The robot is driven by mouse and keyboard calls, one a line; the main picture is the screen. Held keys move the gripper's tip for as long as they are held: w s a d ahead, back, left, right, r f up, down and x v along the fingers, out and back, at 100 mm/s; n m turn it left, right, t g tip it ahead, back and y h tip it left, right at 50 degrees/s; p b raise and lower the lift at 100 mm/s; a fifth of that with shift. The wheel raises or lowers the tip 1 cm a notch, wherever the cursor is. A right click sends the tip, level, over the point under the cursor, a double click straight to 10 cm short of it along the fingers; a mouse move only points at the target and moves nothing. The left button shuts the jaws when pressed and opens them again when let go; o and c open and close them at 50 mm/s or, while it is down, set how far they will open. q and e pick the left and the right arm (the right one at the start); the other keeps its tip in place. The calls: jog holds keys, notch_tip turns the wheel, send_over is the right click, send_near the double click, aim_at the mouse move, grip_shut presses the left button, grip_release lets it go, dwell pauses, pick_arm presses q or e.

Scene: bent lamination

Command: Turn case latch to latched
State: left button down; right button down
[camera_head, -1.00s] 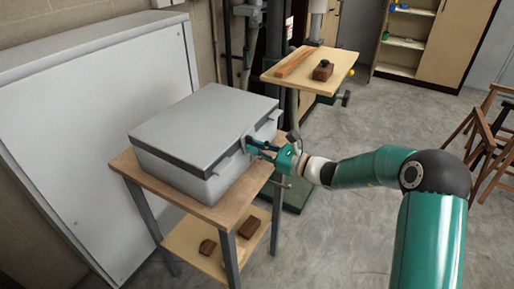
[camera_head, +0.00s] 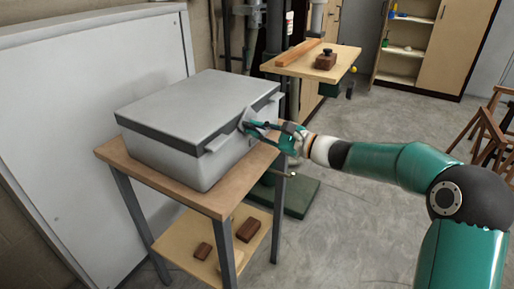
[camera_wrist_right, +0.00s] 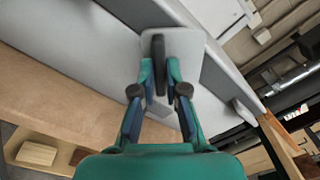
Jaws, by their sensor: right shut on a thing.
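The grey case (camera_head: 185,150) with a dark band under its lid stands closed on a wooden stand. Its latch is a light plate (camera_head: 246,118) on the front face, with a dark upright handle (camera_wrist_right: 158,62) in the right wrist view. My right gripper (camera_head: 258,127) reaches the latch from the right. In the right wrist view its fingertips (camera_wrist_right: 160,75) are shut on the dark handle, one on each side. The fingers partly hide the handle's lower end. My left gripper is in neither view.
The wooden stand (camera_head: 222,200) has a lower shelf with small brown blocks (camera_head: 249,229). A drill-press table (camera_head: 335,63) holding wood pieces is behind. A large pale panel (camera_head: 80,110) leans at the left. The floor at right is open up to wooden chairs (camera_head: 492,140).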

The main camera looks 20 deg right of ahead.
jog(key=n+b, duration=0.2)
jog(key=b, duration=0.1)
jog(key=f+n+b, duration=0.1)
jog(key=n+b, duration=0.1)
jog(key=b, duration=0.2)
jog(key=d+n+b, duration=0.1)
jog(key=n+b, duration=0.2)
jog(key=shift+w+f, duration=0.3)
jog(key=shift+w, duration=0.1)
jog(key=shift+w+d+r+n+b, duration=0.15)
jog(key=shift+n+b, duration=1.05)
jog(key=shift+b, duration=0.25)
jog(key=c, duration=1.2)
grip_release()
jog(key=shift+r, duration=0.15)
jog(key=shift+d, duration=0.15)
jog(key=v, duration=1.2)
